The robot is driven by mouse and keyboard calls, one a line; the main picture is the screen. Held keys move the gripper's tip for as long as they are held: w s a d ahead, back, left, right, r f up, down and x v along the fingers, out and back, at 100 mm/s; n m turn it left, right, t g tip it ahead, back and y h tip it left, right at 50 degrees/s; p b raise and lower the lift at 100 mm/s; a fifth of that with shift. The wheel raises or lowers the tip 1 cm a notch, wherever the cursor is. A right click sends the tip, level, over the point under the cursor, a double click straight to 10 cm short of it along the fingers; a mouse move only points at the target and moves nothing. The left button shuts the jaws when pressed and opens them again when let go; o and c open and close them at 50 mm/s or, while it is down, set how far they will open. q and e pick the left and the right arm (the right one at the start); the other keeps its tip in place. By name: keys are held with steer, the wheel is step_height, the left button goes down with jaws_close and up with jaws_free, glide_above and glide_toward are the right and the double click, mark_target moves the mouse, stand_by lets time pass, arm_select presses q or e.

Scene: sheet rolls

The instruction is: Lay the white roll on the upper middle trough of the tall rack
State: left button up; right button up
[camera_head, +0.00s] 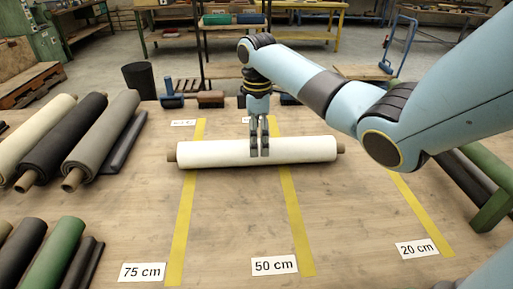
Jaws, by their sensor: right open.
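The white roll (215,154) lies crosswise on the wooden table in the head view, with brown core ends showing on both sides. It lies across two yellow tape strips. My right gripper (260,153) points down at the middle of the roll, its fingertips overlapping the roll's surface in the picture. It is open; I cannot tell whether the fingers touch the roll. My left gripper is not in view. I cannot make out for sure which structure is the tall rack; a green frame (494,207) stands partly cut off at the right edge.
Cream, black and grey rolls (103,138) lie at the left. Green (57,254) and dark rolls lie at the lower left. Yellow tape strips (179,240) carry distance cards (274,265). Small items (211,98) line the far edge. The front middle of the table is clear.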

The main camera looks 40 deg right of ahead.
step_height(320, 180, down, 3)
steer(key=shift+d+r, duration=0.1)
steer(key=shift+f, duration=0.55)
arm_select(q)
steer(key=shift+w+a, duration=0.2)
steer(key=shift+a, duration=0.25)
arm_select(e)
steer(key=shift+r, duration=0.1)
steer(key=c, duration=1.8)
